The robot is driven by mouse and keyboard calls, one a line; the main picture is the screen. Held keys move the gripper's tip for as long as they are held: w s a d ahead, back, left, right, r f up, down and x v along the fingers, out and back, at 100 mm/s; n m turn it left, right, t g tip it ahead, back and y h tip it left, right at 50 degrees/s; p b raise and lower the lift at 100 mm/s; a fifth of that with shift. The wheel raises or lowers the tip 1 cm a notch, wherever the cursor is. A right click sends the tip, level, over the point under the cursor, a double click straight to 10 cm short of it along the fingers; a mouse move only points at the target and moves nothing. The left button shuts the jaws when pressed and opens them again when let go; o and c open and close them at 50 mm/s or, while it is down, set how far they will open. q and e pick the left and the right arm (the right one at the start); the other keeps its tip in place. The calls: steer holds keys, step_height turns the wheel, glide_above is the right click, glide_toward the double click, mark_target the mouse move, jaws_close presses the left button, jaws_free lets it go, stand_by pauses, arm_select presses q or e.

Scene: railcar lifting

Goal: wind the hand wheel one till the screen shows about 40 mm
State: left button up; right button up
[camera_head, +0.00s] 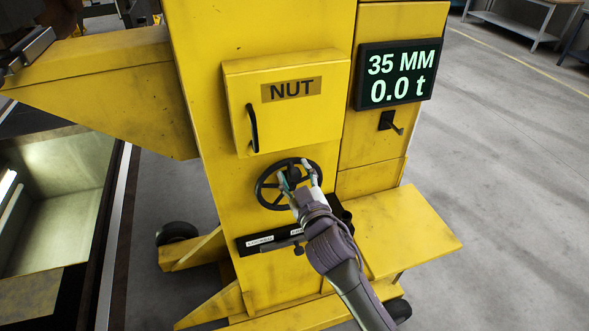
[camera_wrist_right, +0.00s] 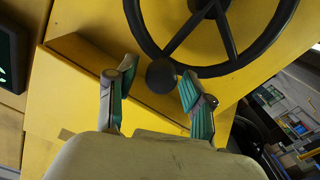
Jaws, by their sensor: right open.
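The black hand wheel (camera_head: 262,196) is mounted on the front of the yellow column, below the NUT box. It also fills the top of the right wrist view (camera_wrist_right: 212,68). The screen (camera_head: 396,74) reads 35 MM and 0.0 t. My right gripper (camera_head: 297,172) is in front of the wheel and covers part of it. In the right wrist view its two fingers (camera_wrist_right: 158,88) are apart, with the wheel's round black knob (camera_wrist_right: 161,75) between them. Neither finger clearly presses on the knob. My left gripper is not in view.
The NUT box (camera_head: 288,115) with a black handle is just above the wheel. A small black lever (camera_head: 390,122) sits under the screen. A black labelled strip (camera_head: 262,241) runs below the wheel. A yellow ledge (camera_head: 415,235) juts out at right, with open floor beyond.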

steer(key=shift+w+a, duration=0.1)
steer(key=shift+w, duration=0.2)
jaws_close()
